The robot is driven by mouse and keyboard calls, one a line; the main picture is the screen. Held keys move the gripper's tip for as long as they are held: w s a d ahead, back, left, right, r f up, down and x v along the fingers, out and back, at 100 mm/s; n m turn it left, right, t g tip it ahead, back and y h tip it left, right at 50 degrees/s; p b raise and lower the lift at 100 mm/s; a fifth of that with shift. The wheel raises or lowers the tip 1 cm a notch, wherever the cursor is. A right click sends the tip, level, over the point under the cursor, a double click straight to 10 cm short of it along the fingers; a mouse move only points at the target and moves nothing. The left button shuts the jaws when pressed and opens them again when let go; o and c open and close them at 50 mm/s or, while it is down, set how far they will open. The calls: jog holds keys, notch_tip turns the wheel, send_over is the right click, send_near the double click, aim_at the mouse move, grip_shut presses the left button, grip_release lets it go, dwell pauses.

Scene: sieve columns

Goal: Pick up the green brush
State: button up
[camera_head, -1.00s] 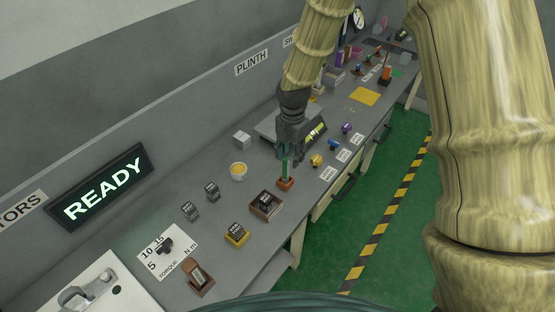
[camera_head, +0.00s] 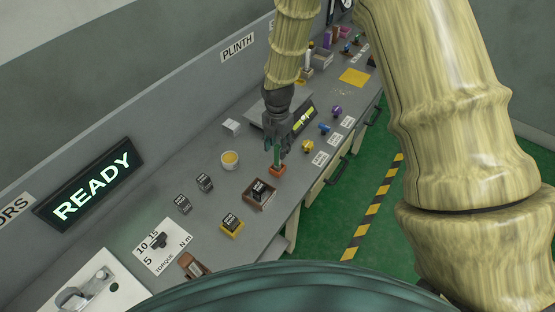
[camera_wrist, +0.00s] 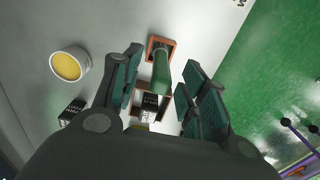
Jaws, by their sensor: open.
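The green brush (camera_wrist: 161,72) stands upright in a small orange-brown square holder on the grey bench. In the head view the green brush (camera_head: 277,157) shows as a thin green handle just under my gripper (camera_head: 276,138). In the wrist view my gripper (camera_wrist: 157,88) is open, with one finger on each side of the brush's handle and visible gaps between. The holder (camera_head: 277,171) rests on the bench near its front edge. Whether either finger touches the brush is hidden in the head view.
A brown tray with a dark block (camera_head: 260,194) stands close by, left of the holder. A white cup with yellow contents (camera_head: 230,160), a yellow-based block (camera_head: 231,223) and coloured knobs (camera_head: 324,128) are around. A lit READY sign (camera_head: 92,188) is on the wall.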

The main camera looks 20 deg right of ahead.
aim_at(277, 155)
jog(key=shift+s+a+f+p, duration=0.15)
jog(key=shift+f+p, duration=0.3)
jog(key=shift+f, duration=1.7)
jog(key=shift+c, duration=0.4)
grip_shut()
